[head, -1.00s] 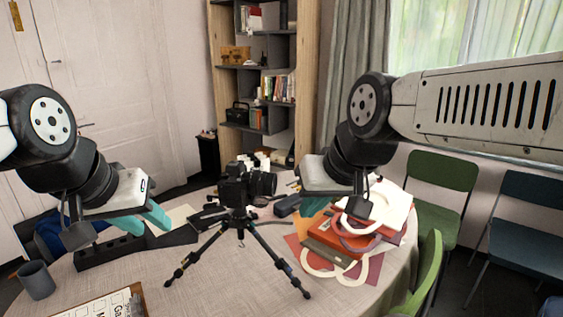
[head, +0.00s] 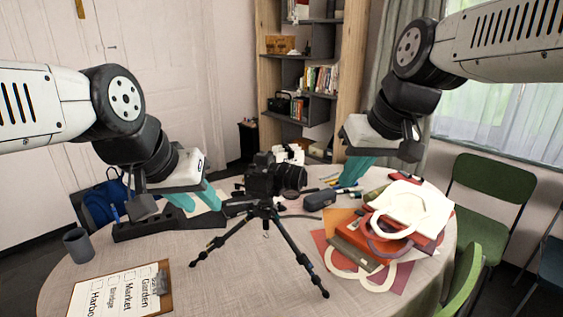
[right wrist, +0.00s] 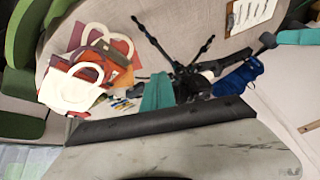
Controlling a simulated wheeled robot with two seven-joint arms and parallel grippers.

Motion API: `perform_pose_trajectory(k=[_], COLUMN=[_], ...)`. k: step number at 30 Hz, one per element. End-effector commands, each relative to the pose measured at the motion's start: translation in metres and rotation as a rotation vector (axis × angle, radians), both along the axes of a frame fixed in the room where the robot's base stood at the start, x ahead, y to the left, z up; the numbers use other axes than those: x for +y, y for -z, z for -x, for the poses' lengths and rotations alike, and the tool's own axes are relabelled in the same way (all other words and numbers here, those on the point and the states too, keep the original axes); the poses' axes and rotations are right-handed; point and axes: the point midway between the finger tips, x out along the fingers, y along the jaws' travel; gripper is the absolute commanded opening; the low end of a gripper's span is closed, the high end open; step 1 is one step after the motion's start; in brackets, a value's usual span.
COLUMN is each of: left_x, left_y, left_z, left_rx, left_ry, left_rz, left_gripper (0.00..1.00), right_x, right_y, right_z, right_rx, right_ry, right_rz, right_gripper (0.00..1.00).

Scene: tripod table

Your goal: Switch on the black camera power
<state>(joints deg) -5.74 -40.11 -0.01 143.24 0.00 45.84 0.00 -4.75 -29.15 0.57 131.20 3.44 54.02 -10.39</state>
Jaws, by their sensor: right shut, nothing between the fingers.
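The black camera (head: 261,177) stands on a black tripod (head: 265,214) at the middle of the table, its lens pointing right. Its power switch is too small to make out. My left gripper (head: 196,199) is left of the camera, its teal fingers apart and empty, not touching it. My right gripper (head: 357,169) is shut and empty, right of the camera beyond the lens, pointing down.
A long black tray (head: 150,229), a grey mug (head: 77,245) and a clipboard (head: 125,292) are at left. The table front (head: 240,290) is clear.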

Motion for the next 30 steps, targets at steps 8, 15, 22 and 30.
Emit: perform_pose_trajectory(k=[8, 15, 22, 30], left_x=[0.0, 0.0, 0.0, 0.0], left_y=[0.0, 0.0, 0.0, 0.0], left_z=[0.0, 0.0, 0.0, 0.0], left_rx=[0.0, 0.0, 0.0, 0.0], left_ry=[0.0, 0.0, 0.0, 0.0], left_rz=[0.0, 0.0, 0.0, 0.0], left_gripper=[0.36, 0.36, 0.36, 0.36], right_x=[0.026, 0.05, 0.067, 0.073], right_y=[-0.033, -0.035, -0.019, -0.008], right_z=[-0.087, -0.159, -0.212, -0.233], right_rx=[0.15, 0.224, 0.232, 0.215], right_ry=[-0.345, -0.68, -0.969, -1.121], right_rz=[0.002, -0.071, -0.173, -0.24], right_gripper=[0.0, 0.0, 0.0, 0.0])
